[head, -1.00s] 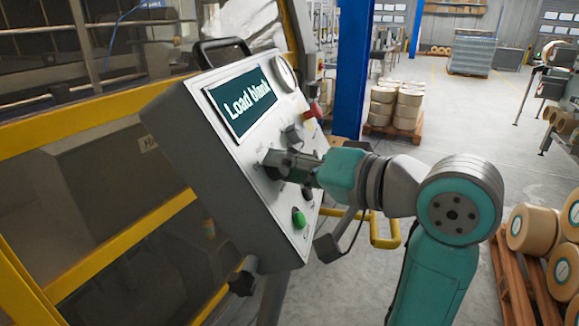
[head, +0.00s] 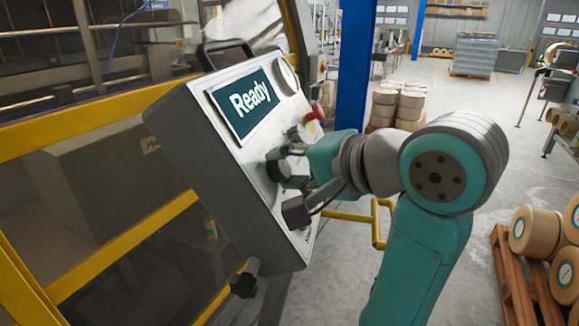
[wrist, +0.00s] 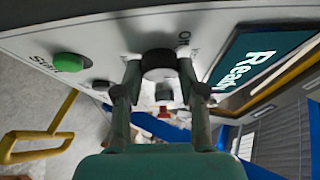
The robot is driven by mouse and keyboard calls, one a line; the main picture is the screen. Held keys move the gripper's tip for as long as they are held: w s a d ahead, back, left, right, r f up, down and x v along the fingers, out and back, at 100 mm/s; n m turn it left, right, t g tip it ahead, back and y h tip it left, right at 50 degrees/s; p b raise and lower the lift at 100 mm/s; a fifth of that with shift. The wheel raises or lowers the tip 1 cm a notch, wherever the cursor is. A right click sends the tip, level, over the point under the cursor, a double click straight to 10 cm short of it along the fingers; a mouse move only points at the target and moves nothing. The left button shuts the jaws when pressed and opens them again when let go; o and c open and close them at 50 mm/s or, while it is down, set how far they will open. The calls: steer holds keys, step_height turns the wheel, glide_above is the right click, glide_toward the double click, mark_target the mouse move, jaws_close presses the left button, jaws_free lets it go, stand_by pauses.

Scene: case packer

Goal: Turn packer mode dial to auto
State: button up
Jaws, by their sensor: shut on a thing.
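The packer's control panel (head: 215,165) shows a screen (head: 243,103) reading "Ready". The dark round mode dial (head: 276,168) sits on the panel face below the screen. In the wrist view the dial (wrist: 159,63) stands between my two fingertips, one on each side. My gripper (wrist: 159,76) is shut on it; in the head view my gripper (head: 289,163) reaches the panel from the right. Part of a label shows beside the dial in the wrist view, too cut off to read fully. The dial's pointer is hidden.
A green start button (wrist: 70,65) is beside the dial. Another dark knob (head: 299,134) and a red button (head: 314,113) are close by on the panel. A blue post (head: 351,70) and yellow rail (head: 379,222) stand behind; rolls on a pallet (head: 505,272) are right.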

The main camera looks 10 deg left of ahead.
steer(key=o, duration=1.1)
steer(key=shift+o, duration=0.2)
